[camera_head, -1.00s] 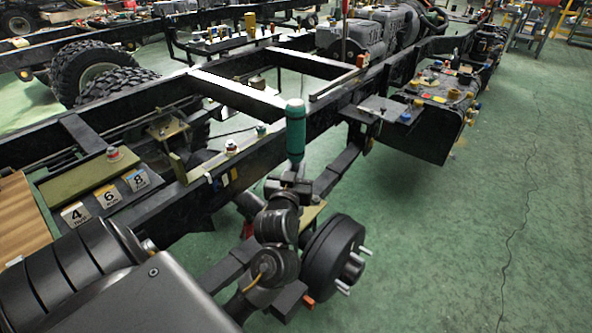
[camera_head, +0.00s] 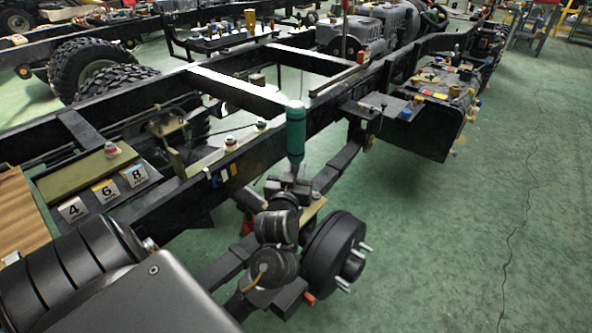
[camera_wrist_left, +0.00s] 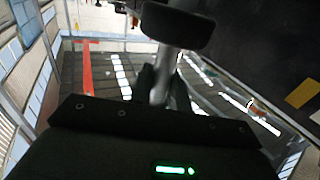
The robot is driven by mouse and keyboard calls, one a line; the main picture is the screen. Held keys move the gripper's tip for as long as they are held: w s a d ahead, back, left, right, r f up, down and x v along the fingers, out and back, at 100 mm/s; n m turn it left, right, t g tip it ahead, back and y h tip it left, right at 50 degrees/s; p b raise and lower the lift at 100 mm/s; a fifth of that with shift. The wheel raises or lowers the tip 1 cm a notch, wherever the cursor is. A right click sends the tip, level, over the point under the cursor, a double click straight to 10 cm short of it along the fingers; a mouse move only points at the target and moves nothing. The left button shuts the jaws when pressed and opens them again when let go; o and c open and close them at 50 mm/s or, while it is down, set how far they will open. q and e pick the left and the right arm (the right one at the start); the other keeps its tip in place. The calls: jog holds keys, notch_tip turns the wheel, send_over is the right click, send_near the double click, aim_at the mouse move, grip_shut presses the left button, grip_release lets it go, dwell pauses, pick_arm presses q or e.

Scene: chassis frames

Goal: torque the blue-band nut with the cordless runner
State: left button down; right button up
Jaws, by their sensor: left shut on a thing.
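The runner stands upright above the jaws, beside the near chassis rail (camera_head: 255,160). In the left wrist view, its grey shaft (camera_wrist_left: 163,85) sits between the dark fingers, below a black rounded part. Small blue and yellow marks (camera_head: 220,176) show on the rail's side. I cannot tell which fitting is the blue-band nut. My right gripper is not in view.
A wheel hub (camera_head: 333,258) with studs is close right of my left forearm. Plates numbered 4, 6 and 8 (camera_head: 104,190) lie at left near a red-topped fitting (camera_head: 113,150). A black box (camera_head: 425,120) with small parts is at right. The green floor at right is clear.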

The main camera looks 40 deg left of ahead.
pick_arm(q)
jog(key=shift+r+p, duration=0.1)
jog(key=shift+p, duration=0.65)
dwell(0.9)
jog(key=shift+f, duration=1.15)
dwell(1.1)
jog(key=shift+s+f+b, duration=0.1)
jog(key=shift+f+b, duration=0.4)
jog(key=shift+f, duration=0.25)
dwell(1.4)
jog(key=shift+d+f+p, duration=0.1)
jog(key=shift+f+p, duration=0.1)
jog(key=shift+p, duration=0.2)
dwell(0.7)
jog(key=shift+p, duration=0.45)
dwell(0.4)
